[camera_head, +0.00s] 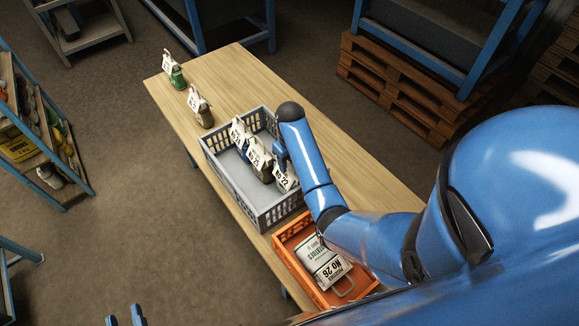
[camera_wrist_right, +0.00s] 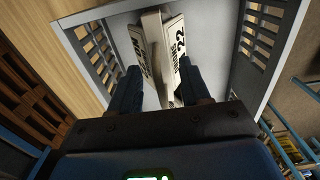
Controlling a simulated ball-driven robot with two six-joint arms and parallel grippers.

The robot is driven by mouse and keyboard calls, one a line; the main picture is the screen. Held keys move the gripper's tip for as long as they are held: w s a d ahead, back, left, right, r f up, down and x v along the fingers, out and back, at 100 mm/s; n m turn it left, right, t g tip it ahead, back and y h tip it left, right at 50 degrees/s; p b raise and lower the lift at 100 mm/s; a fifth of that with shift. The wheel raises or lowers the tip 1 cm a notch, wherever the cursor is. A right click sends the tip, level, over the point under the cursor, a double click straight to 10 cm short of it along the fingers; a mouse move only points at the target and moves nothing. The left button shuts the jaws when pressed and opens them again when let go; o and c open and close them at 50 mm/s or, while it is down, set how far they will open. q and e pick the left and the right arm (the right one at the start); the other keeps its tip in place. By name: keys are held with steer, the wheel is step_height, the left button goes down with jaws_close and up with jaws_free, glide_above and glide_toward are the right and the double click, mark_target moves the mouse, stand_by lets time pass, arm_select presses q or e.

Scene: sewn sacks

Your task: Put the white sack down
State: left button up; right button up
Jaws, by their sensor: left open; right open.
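A white sack marked 22 (camera_head: 286,179) sits in the grey crate (camera_head: 283,214) at its near right side, next to other sacks. It also shows in the right wrist view (camera_wrist_right: 172,50), with its pale top between and beyond my fingers. My right gripper (camera_wrist_right: 158,88) is open, its two dark fingers apart on either side of the sack. In the head view the right arm partly hides this gripper and the sack. My left gripper (camera_head: 125,317) is open and empty at the bottom left edge, away from the table.
An orange crate (camera_head: 284,246) holding a large white sack marked No 26 (camera_head: 323,262) stands at the near end of the wooden table (camera_head: 235,72). The table's far right is clear.

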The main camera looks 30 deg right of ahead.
step_height(320, 180, up, 3)
steer(key=shift+w+r+b, duration=0.1)
steer(key=shift+r+b, duration=0.1)
steer(key=shift+b, duration=0.2)
step_height(320, 180, up, 5)
steer(key=shift+f+p, duration=0.2)
steer(key=shift+p, duration=0.9)
steer(key=shift+r+p, duration=0.55)
steer(key=shift+p, duration=0.05)
